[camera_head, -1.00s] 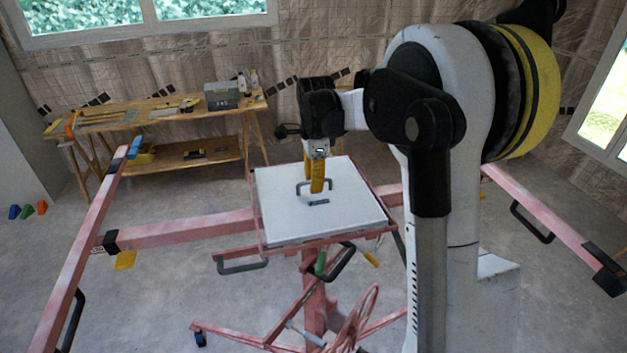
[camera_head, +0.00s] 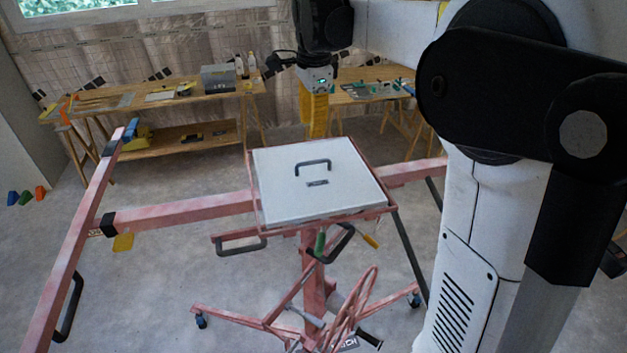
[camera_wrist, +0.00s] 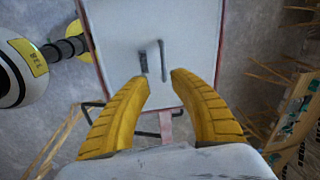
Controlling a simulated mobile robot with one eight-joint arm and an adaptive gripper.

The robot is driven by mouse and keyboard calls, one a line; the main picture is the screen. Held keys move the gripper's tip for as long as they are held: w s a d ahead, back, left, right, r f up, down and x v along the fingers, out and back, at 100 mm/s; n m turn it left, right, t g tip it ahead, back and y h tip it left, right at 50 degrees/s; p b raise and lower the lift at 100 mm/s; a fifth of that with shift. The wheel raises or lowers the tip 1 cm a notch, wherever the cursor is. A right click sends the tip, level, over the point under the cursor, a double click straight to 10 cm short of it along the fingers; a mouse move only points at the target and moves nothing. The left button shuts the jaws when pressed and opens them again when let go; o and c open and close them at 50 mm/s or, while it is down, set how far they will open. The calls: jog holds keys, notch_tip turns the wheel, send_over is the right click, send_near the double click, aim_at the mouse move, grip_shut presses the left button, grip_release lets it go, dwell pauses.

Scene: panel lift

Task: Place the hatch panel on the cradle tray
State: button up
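The hatch panel (camera_head: 298,198), a white square plate with a dark bar handle (camera_head: 312,163) and a small dark label, lies flat on the cradle tray (camera_head: 264,225), inside its pink rim. My gripper (camera_head: 313,134) is above and behind the panel, apart from the handle. In the wrist view, its two yellow fingers (camera_wrist: 160,78) are spread with nothing between them. The panel (camera_wrist: 120,30) and its handle (camera_wrist: 163,62) show beyond the fingertips there. The tray's surface under the panel is hidden.
The pink lift's crossbar (camera_head: 190,231) and left rail (camera_head: 85,240) extend around the tray. Wooden workbenches (camera_head: 140,118) with tools stand along the back wall. A black handle (camera_head: 241,246) hangs below the tray's front. Open floor lies at left.

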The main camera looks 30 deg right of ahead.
jog(key=s+a+n+t, duration=0.1)
jog(key=s+a+n, duration=0.25)
jog(key=s, duration=0.25)
jog(key=s+a+n+t, duration=0.2)
jog(key=s+a+n, duration=0.1)
jog(key=s+n, duration=0.25)
jog(key=s+a+f+n+t, duration=0.1)
jog(key=s+a+f+n, duration=0.1)
jog(key=s+f+n, duration=0.2)
jog(key=s+a+f+n+t, duration=0.1)
jog(key=s+a+f+n, duration=0.1)
jog(key=s+f+n, duration=0.2)
jog(key=s+n, duration=0.2)
jog(key=s, duration=0.2)
jog(key=shift+a+f+t, duration=0.15)
jog(key=shift+a+t, duration=0.15)
jog(key=shift+t, duration=0.1)
jog(key=shift+s, duration=0.1)
